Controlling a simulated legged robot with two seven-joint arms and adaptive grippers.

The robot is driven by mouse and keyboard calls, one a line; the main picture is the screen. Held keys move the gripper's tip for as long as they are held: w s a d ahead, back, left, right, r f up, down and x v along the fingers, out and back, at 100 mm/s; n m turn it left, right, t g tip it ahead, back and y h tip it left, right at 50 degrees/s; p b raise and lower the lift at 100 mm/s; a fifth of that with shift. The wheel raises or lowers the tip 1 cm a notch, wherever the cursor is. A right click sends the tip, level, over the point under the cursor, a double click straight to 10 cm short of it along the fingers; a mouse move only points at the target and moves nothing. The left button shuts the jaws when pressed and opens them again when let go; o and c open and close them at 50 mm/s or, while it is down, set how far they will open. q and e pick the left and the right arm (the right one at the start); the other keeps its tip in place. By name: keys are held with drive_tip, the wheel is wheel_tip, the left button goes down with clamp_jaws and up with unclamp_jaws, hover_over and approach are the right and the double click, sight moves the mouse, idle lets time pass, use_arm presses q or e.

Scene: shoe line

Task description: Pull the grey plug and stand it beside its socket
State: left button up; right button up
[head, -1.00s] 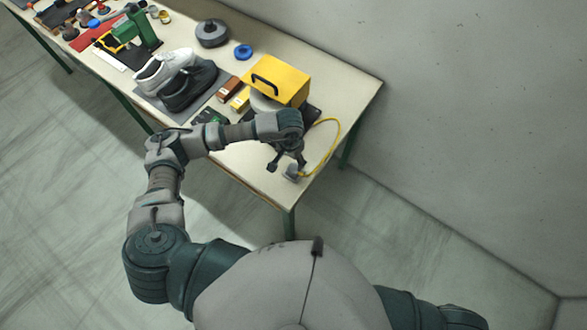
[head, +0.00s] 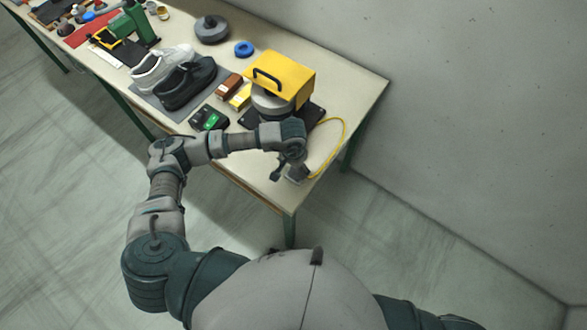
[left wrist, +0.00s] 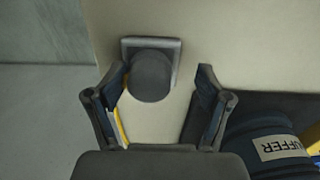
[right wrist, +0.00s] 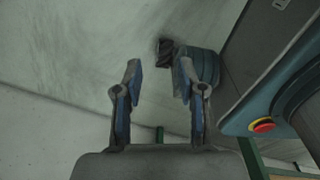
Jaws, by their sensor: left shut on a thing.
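The grey plug (left wrist: 152,77) is a dark rounded body in the left wrist view, between the fingers of my left gripper (left wrist: 161,80). It overlaps its square grey socket (left wrist: 129,49) on the table top; I cannot tell how deep it sits. In the head view my left gripper (head: 287,174) is low over the table's near right corner, shut on the plug and covering most of it. The yellow cable (head: 342,140) runs from there towards the yellow machine. My right gripper (right wrist: 158,68) is open and empty in the right wrist view, away from the table.
The yellow machine (head: 285,72) on its dark base stands just behind my left gripper. A green-and-black device (head: 209,118), small boxes (head: 238,96) and a pair of shoes (head: 186,85) lie to the left. The table's right corner (head: 350,110) is mostly bare.

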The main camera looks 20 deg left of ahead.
use_arm(q)
drive_tip(key=shift+a+f, duration=0.1)
drive_tip(key=shift+a, duration=0.05)
drive_tip(key=shift+d, duration=0.45)
drive_tip(key=shift+s+d+b, duration=0.15)
drive_tip(key=shift+d+b, duration=0.25)
drive_tip(key=shift+d, duration=0.85)
drive_tip(key=shift+a, duration=0.45)
drive_tip(key=shift+s+a, duration=0.1)
drive_tip(key=shift+a, duration=0.2)
drive_tip(key=shift+d, duration=0.4)
drive_tip(key=shift+w+a+b, duration=0.2)
drive_tip(key=shift+b, duration=0.2)
drive_tip(key=shift+a, duration=0.45)
drive_tip(key=shift+c, duration=1.2)
drive_tip(key=c, duration=0.4)
clamp_jaws()
use_arm(e)
drive_tip(key=shift+s+d+f, duration=0.1)
drive_tip(key=shift+d+f, duration=0.1)
drive_tip(key=shift+f, duration=0.7)
